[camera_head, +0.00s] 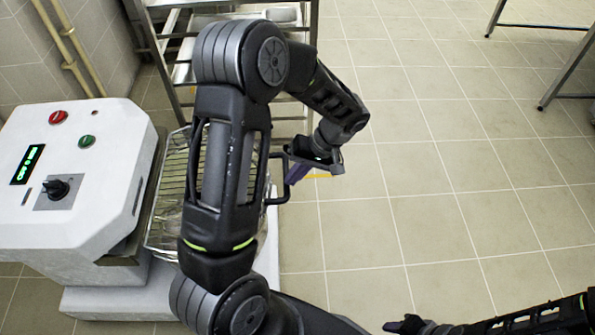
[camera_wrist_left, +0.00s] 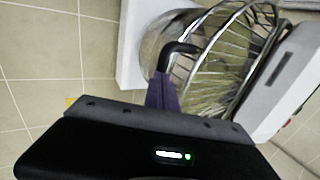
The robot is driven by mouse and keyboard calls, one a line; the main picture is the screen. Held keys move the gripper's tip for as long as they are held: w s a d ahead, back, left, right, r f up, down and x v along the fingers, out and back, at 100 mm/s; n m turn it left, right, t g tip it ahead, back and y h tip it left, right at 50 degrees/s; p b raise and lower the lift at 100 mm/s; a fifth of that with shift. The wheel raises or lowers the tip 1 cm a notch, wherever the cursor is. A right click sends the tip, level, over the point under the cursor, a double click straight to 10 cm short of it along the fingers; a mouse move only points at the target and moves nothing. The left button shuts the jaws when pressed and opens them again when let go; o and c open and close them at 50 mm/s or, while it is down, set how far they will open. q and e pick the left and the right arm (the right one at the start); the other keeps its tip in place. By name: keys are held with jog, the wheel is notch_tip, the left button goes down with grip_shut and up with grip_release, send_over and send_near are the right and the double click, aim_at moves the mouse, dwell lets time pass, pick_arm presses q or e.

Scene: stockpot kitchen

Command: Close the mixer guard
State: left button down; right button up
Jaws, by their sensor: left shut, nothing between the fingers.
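The mixer (camera_head: 100,150) is a large white machine at the left of the head view. Its wire guard (camera_head: 175,185) is mostly behind my left arm; the wrist view shows its curved bars (camera_wrist_left: 235,60) beside the shiny bowl (camera_wrist_left: 158,42). The guard's black handle (camera_head: 283,197) sticks out to the right; it also shows in the wrist view (camera_wrist_left: 178,47). My left gripper (camera_head: 296,173) is shut and empty, its purple fingers right at the handle; I cannot tell whether they touch it. My right gripper (camera_head: 405,325) is at the bottom edge, only partly visible.
The mixer's panel has a red button (camera_head: 58,117), a green button (camera_head: 87,141) and a black knob (camera_head: 58,189). A metal rack (camera_head: 165,60) stands behind the mixer. Metal table legs (camera_head: 565,65) are at the upper right. The tiled floor (camera_head: 430,180) on the right is clear.

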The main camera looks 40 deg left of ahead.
notch_tip(320, 180, down, 3)
jog(key=b, duration=0.3)
jog(key=shift+d, duration=0.1)
jog(key=shift+f, duration=0.1)
dwell(0.3)
